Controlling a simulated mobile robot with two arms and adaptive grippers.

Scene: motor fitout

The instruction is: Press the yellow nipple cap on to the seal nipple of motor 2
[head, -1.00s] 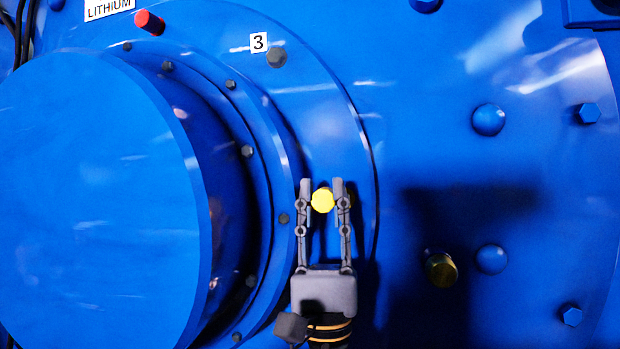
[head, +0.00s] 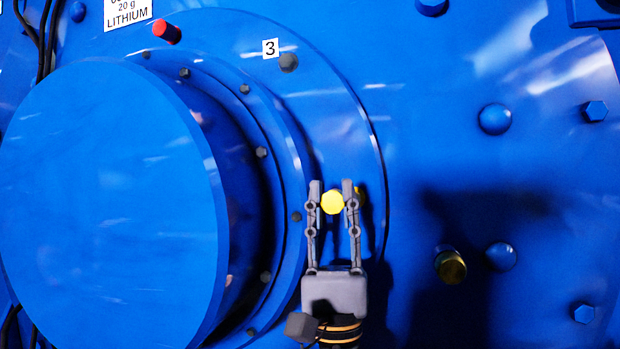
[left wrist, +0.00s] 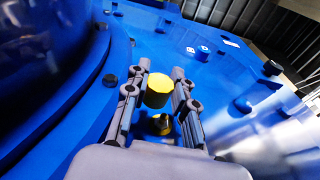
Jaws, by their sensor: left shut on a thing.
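My left gripper (head: 332,192) reaches up from below in front of the blue motor (head: 345,110). Its two fingers are shut on the yellow nipple cap (head: 332,202), near the fingertips. In the left wrist view the yellow cap (left wrist: 158,88) sits between the fingers. A small dark and yellow part (left wrist: 161,124) shows below the cap there. A brassy bit (head: 362,197) shows just right of the fingers in the head view. I cannot tell for sure whether either is the seal nipple, or whether the cap touches it. My right gripper is not in view.
A large round blue housing (head: 105,200) juts out close left of the gripper. A brass fitting (head: 451,267) sticks out at lower right. A red cap (head: 167,31) and a label "3" (head: 270,48) are above. Dark bolts ring the flange.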

